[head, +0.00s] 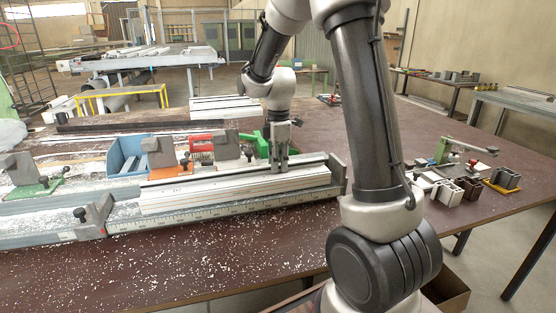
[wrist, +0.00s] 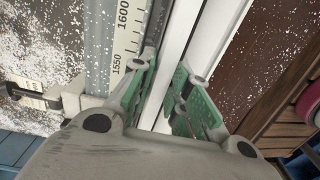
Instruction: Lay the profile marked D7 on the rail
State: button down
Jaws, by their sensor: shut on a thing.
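A long white profile (head: 235,192) lies lengthwise along the rail (head: 190,220), which has a ruler scale on its front face. My gripper (head: 279,168) points down and is shut on a white profile near its right part. In the wrist view the green finger pads (wrist: 163,90) stand on both sides of the white profile (wrist: 180,45), beside the rail's scale (wrist: 122,40) near 1550 and 1600. No D7 mark is readable. I cannot tell whether the profile rests fully on the rail or sits slightly above it.
A stop block (head: 96,213) stands left of the profile and an end plate (head: 336,175) right of it. Clamps on orange (head: 170,172) and green (head: 36,189) bases and a blue bin (head: 128,155) stand behind the rail. Short profile pieces (head: 447,192) lie at right. White chips cover the table.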

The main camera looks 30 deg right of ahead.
jog(key=shift+f, duration=0.15)
dwell(0.4)
jog(key=c, duration=1.3)
grip_release()
notch_tip(320, 180, up, 12)
jog(key=s+r+m+t, duration=0.1)
jog(key=s+m, duration=0.4)
jog(key=s, duration=0.3)
jog(key=s+m+t, duration=0.2)
jog(key=s+m, duration=0.3)
jog(key=s, duration=0.3)
jog(key=s+r+m+t, duration=0.1)
jog(key=s+m, duration=0.4)
jog(key=s, duration=0.4)
jog(key=shift+s+d+r+m+t, duration=0.1)
jog(key=shift+d+r+m+t, duration=0.2)
jog(key=shift+r+m, duration=0.1)
